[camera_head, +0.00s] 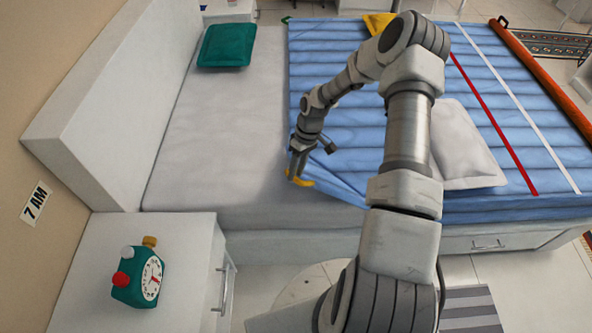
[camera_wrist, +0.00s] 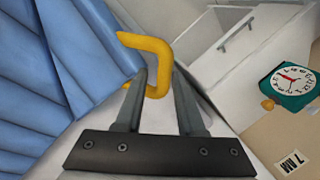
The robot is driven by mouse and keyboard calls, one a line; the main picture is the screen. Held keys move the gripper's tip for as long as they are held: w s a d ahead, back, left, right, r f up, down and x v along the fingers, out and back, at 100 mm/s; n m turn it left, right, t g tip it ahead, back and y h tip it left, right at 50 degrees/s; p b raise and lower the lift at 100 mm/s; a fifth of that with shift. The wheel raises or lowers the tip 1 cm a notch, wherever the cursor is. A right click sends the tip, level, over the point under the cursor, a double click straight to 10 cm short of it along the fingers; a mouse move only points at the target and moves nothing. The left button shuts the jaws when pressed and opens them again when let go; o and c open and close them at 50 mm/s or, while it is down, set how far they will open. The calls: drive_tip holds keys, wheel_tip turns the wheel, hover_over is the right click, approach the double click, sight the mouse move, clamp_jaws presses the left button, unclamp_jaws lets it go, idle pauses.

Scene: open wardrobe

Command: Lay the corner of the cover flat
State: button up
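The blue quilted cover (camera_head: 340,110) lies over the right part of the bed, with a red and a white stripe. Its near left corner carries a yellow handle (camera_head: 301,183), low by the bed's near side. The blue fabric draws to a point there. My gripper (camera_head: 296,172) is at this corner. In the wrist view, the yellow handle (camera_wrist: 150,44) has one limb between the two fingers (camera_wrist: 160,85), filling the narrow gap. The blue cover (camera_wrist: 75,60) slopes away to the left. Whether the corner touches the mattress is hard to tell.
A grey pillow (camera_head: 462,145) lies on the cover right of my arm. A green pillow (camera_head: 227,46) lies on the bare sheet (camera_head: 215,130). A nightstand (camera_head: 185,240) with a green clock (camera_head: 142,277) stands at the near left. An orange roll (camera_head: 540,75) lies along the cover's right edge.

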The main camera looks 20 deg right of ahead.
drive_tip(key=p+v, duration=0.1)
drive_tip(key=v, duration=1.6)
drive_tip(key=shift+d+r, duration=0.15)
drive_tip(key=s+a+r+m+t+h, duration=0.1)
drive_tip(key=s+a+r, duration=0.15)
drive_tip(key=r, duration=0.35)
drive_tip(key=s+a+r+t+h, duration=0.1)
drive_tip(key=s+r+h, duration=0.1)
drive_tip(key=s+r, duration=0.35)
drive_tip(key=s+a+r+m+h, duration=0.1)
drive_tip(key=s+a+r, duration=0.1)
drive_tip(key=r, duration=0.5)
drive_tip(key=s+a+r+m+t, duration=0.1)
drive_tip(key=s+r, duration=0.3)
drive_tip(key=s, duration=0.4)
drive_tip(key=s+a+r+m+t+y, duration=0.1)
drive_tip(key=s+a+r+t, duration=0.3)
drive_tip(key=s, duration=0.4)
drive_tip(key=shift+m+p, duration=0.4)
drive_tip(key=shift+m, duration=0.3)
drive_tip(key=shift+d, duration=0.2)
